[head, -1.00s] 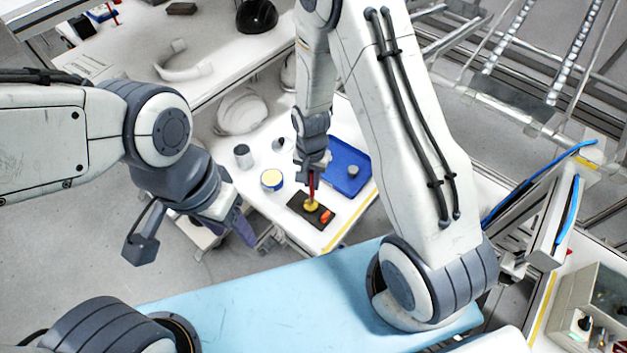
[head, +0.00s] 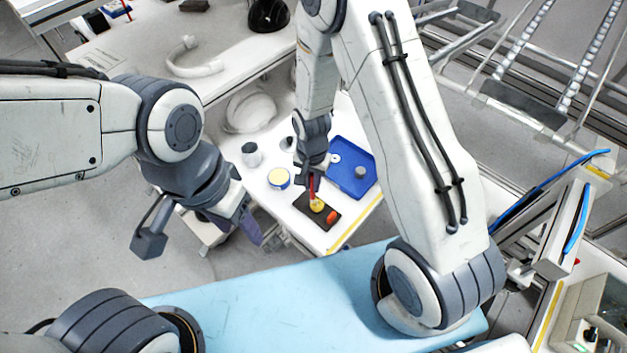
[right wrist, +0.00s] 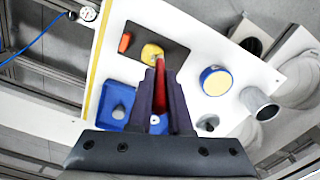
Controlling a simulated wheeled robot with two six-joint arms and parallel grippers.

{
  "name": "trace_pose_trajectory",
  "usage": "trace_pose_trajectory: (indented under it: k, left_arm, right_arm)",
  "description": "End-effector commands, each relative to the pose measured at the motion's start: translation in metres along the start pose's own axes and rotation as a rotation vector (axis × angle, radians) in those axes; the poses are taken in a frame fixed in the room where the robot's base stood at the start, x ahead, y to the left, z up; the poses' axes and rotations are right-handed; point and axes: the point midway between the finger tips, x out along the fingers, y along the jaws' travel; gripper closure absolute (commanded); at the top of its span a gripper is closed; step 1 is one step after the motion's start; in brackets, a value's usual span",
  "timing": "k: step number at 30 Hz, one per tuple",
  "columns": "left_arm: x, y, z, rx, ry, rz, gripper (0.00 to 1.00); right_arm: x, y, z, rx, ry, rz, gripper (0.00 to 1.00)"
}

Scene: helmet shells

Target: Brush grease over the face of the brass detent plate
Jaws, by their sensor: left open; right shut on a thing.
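The brass detent plate (head: 317,205) is a small yellow disc on a dark mat (head: 329,221) at the front of the white table; it also shows in the right wrist view (right wrist: 151,53). My right gripper (head: 313,184) is shut on a red-handled brush (right wrist: 162,79) pointing at the plate. The brush tip is at or just over the plate; whether it touches I cannot tell. An orange-red piece (head: 331,216) lies beside the plate on the mat. My left gripper (head: 247,222) is open and empty, left of the table's edge.
A yellow-topped tin with a blue side (head: 278,178) stands left of the mat. A blue tray (head: 366,183) with a grey knob is behind right. A grey cylinder (head: 251,155) and a white helmet shell (head: 250,109) stand further back. A light-blue surface (head: 250,307) is nearest me.

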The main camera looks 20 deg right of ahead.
Motion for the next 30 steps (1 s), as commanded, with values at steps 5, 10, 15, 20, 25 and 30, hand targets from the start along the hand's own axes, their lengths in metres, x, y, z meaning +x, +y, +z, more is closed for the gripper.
trace_pose_trajectory:
  k: [5, 10, 15, 20, 25, 30]
  left_arm:
    - [-0.001, 0.000, 0.000, 0.000, 0.000, 0.000, 0.42]
    - [0.000, 0.000, 0.000, 0.000, 0.000, 0.000, 0.42]
    - [0.001, 0.000, 0.000, 0.000, 0.000, 0.000, 0.42]
    - [0.000, 0.000, 0.000, 0.000, 0.000, 0.000, 0.42]
    - [0.000, 0.000, 0.000, 0.000, 0.000, 0.000, 0.42]
    - [0.000, 0.000, 0.000, 0.000, 0.000, 0.000, 0.42]
  right_arm:
    - [-0.001, 0.000, 0.004, 0.000, 0.000, 0.000, 1.00]
    - [0.000, 0.001, 0.007, 0.000, 0.000, -0.001, 1.00]
    - [0.001, 0.003, 0.010, -0.001, 0.000, 0.000, 1.00]
    - [0.000, 0.006, 0.012, 0.000, 0.000, 0.001, 1.00]
    - [0.000, 0.010, 0.015, 0.000, 0.000, 0.000, 1.00]
    - [0.000, 0.010, 0.014, 0.000, 0.000, 0.000, 1.00]
